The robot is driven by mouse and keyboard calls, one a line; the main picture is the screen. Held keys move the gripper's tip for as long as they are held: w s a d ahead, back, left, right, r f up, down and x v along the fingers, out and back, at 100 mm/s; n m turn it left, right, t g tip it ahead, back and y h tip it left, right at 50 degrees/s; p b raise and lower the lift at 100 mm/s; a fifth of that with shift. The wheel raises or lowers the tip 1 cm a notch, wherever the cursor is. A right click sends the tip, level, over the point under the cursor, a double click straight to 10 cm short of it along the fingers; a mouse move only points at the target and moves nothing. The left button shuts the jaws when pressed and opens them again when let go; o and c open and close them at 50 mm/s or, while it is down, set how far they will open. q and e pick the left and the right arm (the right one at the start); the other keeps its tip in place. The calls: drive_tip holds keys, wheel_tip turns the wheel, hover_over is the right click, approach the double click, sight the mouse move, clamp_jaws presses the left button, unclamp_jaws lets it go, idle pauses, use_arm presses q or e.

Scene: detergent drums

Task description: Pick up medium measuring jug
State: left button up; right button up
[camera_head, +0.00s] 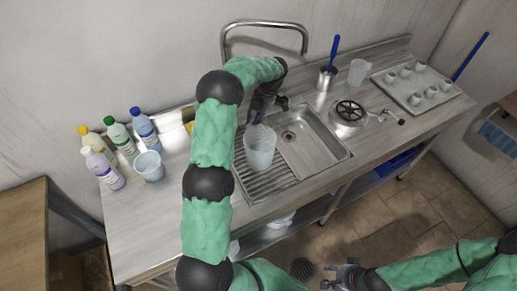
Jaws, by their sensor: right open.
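A translucent measuring jug (260,153) stands on the ribbed drainboard left of the sink basin. Two other pale jugs are in view: one (149,167) on the counter at the left beside the bottles, and one (358,72) at the back right. I cannot tell for certain which is the medium one. My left gripper (254,122) points down at the rim of the drainboard jug; whether its fingers touch or grip it is too small to tell. My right gripper (339,277) is open and empty, low in front of the counter, above the floor.
Several detergent bottles (118,139) stand at the counter's left. The faucet (265,24) arches behind my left arm. The sink basin (312,147) is empty. A holder with a blue-handled brush (335,45) and a tray of cups (433,101) are at the right.

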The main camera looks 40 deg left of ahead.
sight(257, 146)
use_arm(q)
drive_tip(key=shift+b+x, duration=0.35)
drive_tip(key=shift+x, duration=2.45)
clamp_jaws()
